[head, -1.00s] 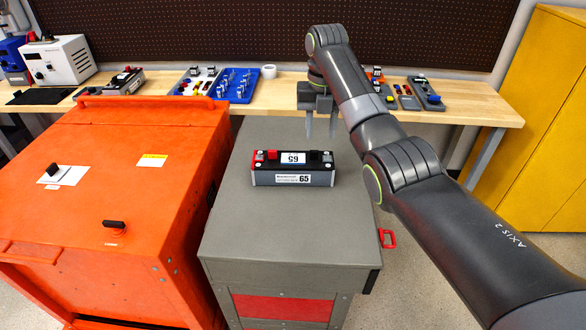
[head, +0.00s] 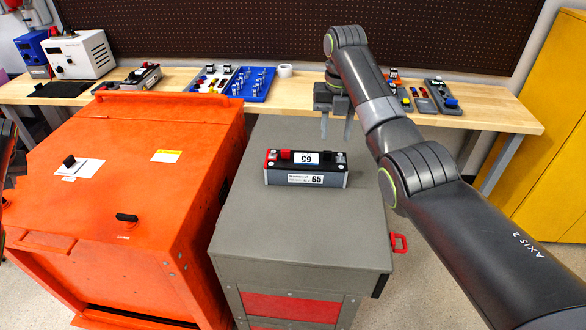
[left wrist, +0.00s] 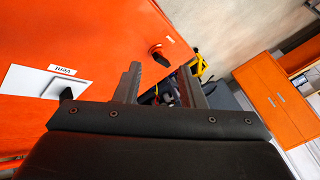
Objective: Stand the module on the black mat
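A module (head: 306,170) marked 65 lies on top of the grey cabinet (head: 290,225); it is a dark and silver block with a red cap and a black cap on top. The black mat (head: 62,90) lies flat on the wooden bench at the back left. My right gripper (head: 336,126) is open and empty, pointing down above the far end of the cabinet, beyond and right of the module, apart from it. My left gripper (left wrist: 161,88) is open and empty in the left wrist view, over the orange cabinet's side.
An orange cabinet (head: 130,185) with black knobs stands left of the grey one. On the bench (head: 480,115) are a power supply (head: 82,55), another module-like unit (head: 138,78), a blue tray (head: 252,84) and small parts. A yellow cabinet (head: 550,150) stands at right.

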